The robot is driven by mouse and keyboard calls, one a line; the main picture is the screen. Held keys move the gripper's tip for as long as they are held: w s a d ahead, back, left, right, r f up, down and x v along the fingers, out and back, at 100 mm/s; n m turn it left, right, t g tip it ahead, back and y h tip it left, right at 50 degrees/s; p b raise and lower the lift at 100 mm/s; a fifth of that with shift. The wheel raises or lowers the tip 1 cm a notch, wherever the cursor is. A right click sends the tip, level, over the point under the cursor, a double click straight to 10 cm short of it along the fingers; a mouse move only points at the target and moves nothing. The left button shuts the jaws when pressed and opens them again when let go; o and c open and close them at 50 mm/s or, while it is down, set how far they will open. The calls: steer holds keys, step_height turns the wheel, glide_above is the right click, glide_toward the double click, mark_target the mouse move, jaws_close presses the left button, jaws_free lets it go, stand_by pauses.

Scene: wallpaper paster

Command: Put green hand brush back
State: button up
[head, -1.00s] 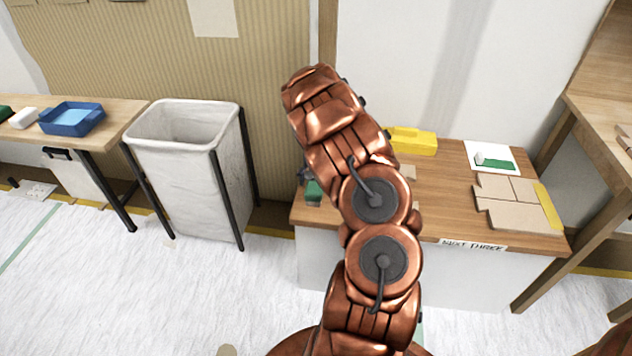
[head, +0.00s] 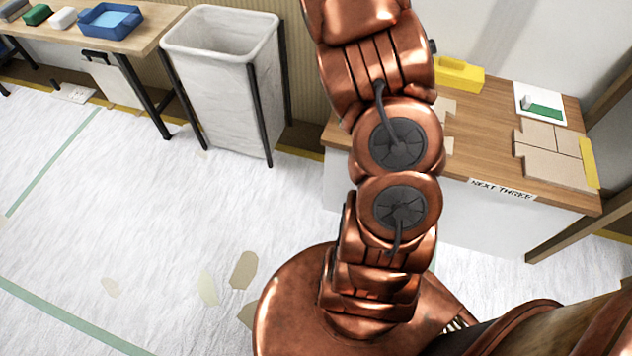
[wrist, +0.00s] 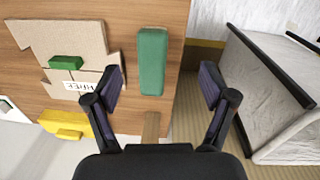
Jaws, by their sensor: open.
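A long green block (wrist: 152,60), which looks like the green hand brush, lies on the wooden tabletop (wrist: 172,22) near its edge in the wrist view. My gripper (wrist: 162,84) is open and empty, its two dark fingers apart, with the block ahead of and between them. I cannot tell the height gap. In the head view my copper arm hides my gripper and this block. A smaller green block (wrist: 65,62) sits on cardboard in the wrist view. A white sheet (head: 521,91) with a green shape and a small white piece lies at the back right of the table.
A yellow block (head: 460,76) stands at the table's back. Cardboard pieces (head: 540,137) lie on its right. A white bin (head: 225,85) in a black frame stands left of the table. The far-left table (head: 150,36) holds a blue tray and several blocks. Open floor lies at left.

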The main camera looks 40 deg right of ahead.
steer(key=s+a+r+n, duration=0.2)
steer(key=s+a+r, duration=0.15)
steer(key=a, duration=0.35)
steer(key=s+a+r+n+g, duration=0.1)
steer(key=s+a+r, duration=0.2)
steer(key=s+a, duration=0.3)
steer(key=s+a+r+n, duration=0.2)
steer(key=s+a+r, duration=0.1)
steer(key=a, duration=0.5)
steer(key=s+a+n, duration=0.2)
steer(key=s+a, duration=0.2)
steer(key=s, duration=0.3)
steer(key=s+a+n+g, duration=0.1)
steer(key=s+a+n, duration=0.2)
steer(key=s+a, duration=0.2)
steer(key=shift+s+a+f, duration=0.15)
steer(key=shift+s+a, duration=0.15)
steer(key=shift+s, duration=0.95)
steer(key=s+p+v, duration=0.2)
steer(key=p+v, duration=0.8)
steer(key=s+r+p+v, duration=0.1)
steer(key=s+p+v, duration=0.2)
steer(key=p+v, duration=0.8)
steer(key=shift+s+d+r+t, duration=0.2)
steer(key=shift+r+t, duration=0.15)
steer(key=shift+t, duration=0.05)
